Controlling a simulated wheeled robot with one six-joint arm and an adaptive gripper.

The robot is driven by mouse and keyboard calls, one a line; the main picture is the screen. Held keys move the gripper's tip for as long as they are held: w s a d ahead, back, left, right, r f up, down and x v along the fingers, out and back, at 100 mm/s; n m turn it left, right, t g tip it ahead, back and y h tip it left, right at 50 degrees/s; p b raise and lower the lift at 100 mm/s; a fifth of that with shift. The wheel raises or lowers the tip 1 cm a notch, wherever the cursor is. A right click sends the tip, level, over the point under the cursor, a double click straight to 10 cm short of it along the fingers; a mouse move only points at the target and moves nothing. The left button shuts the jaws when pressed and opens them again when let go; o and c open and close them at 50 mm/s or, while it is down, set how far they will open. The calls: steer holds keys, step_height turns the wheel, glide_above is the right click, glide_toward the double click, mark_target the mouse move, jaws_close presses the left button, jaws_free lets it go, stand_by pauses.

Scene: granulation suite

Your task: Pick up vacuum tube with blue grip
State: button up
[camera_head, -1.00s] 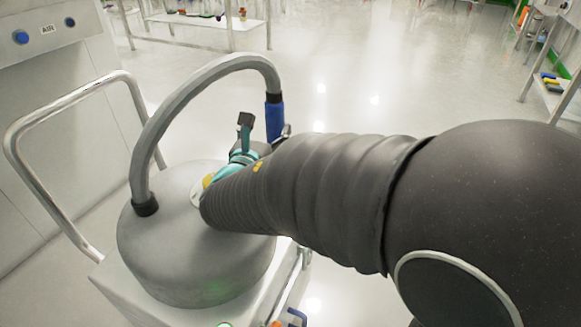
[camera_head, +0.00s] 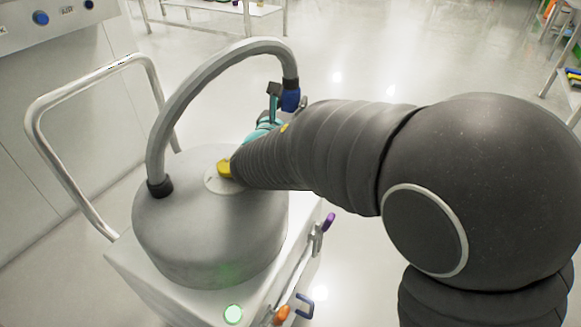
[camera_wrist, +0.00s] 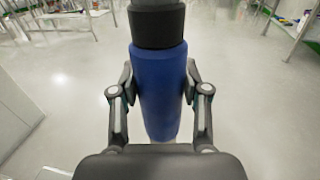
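The vacuum tube is a grey hose (camera_head: 205,72) arching up from a black collar on a grey domed vessel. Its free end hangs down at the right, with a black band and a blue grip (camera_head: 291,98). In the wrist view the blue grip (camera_wrist: 161,90) stands upright between my two fingers. My gripper (camera_wrist: 160,84) has one finger pad against each side of the grip, with no clear gap. In the head view my gripper (camera_head: 276,104) is mostly hidden by my arm, which also covers the lower part of the grip.
The grey vessel (camera_head: 205,235) sits on a white cart (camera_head: 165,285) with a metal rail handle (camera_head: 95,75) at the left. Coloured handles show at the cart's front edge. A control panel stands at the far left. Shelves stand at the back, with open floor between.

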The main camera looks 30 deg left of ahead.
steer(key=shift+r, duration=0.1)
step_height(320, 180, up, 27)
steer(key=p, duration=0.4)
step_height(320, 180, down, 7)
steer(key=b, duration=0.5)
steer(key=shift+b, duration=0.35)
steer(key=shift+r, duration=0.15)
stand_by(1.2)
